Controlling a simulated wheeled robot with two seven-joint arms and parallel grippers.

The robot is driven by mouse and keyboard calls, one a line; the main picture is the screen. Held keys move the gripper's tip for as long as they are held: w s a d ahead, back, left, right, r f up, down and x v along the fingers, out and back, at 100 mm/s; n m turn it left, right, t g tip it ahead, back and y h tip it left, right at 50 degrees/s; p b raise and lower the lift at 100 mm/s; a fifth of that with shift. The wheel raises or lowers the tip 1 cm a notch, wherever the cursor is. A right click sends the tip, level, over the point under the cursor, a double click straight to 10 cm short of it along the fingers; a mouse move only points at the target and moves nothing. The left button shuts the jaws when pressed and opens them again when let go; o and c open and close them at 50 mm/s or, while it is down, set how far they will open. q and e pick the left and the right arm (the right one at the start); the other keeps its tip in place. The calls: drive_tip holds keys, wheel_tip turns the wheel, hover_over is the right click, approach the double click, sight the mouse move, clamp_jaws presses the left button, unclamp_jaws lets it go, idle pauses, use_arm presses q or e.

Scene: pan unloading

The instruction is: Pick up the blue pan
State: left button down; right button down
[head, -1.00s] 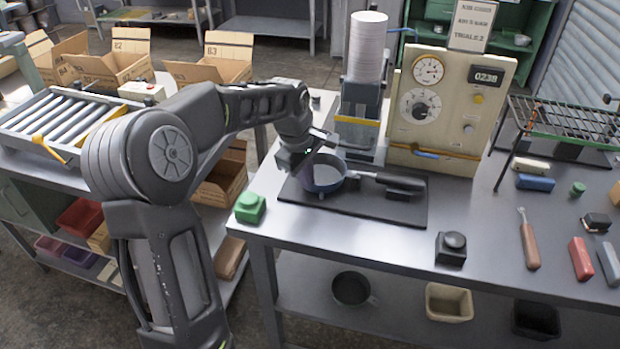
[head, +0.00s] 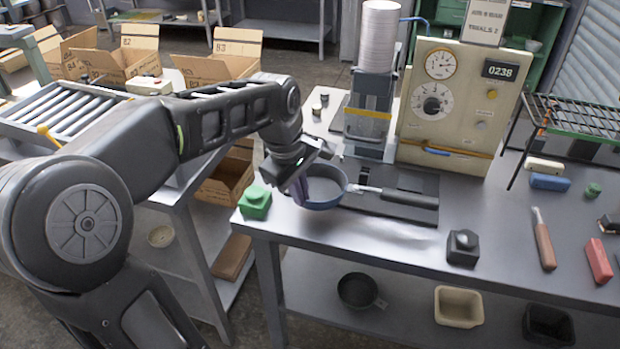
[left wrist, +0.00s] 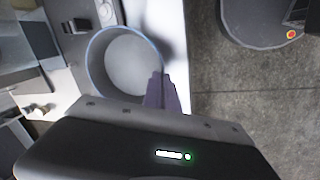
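The blue pan (head: 325,187) is round with a grey inside and a blue rim, and its dark handle (head: 408,199) points right. It appears raised, overlapping the left part of the dark mat (head: 415,217) on the workbench; the exact gap below it is hard to tell. My left gripper (head: 300,190) is at the pan's left rim, pointing down. In the left wrist view, the pan (left wrist: 125,65) shows with the fingers (left wrist: 162,95) close together across its rim, shut on it. The fingertips are partly hidden. My right gripper is not in view.
A green button box (head: 255,202) stands left of the pan, near the bench corner. A dial panel (head: 455,100) and a tall white stack (head: 379,40) stand behind. A black knob box (head: 463,247) is at the front edge; a wire rack (head: 575,115) is right.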

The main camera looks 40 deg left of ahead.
use_arm(q)
drive_tip(key=s+d+b, duration=0.1)
drive_tip(key=s+d, duration=0.1)
drive_tip(key=s, duration=0.5)
drive_tip(key=shift+d, duration=0.25)
drive_tip(key=shift+s, duration=0.1)
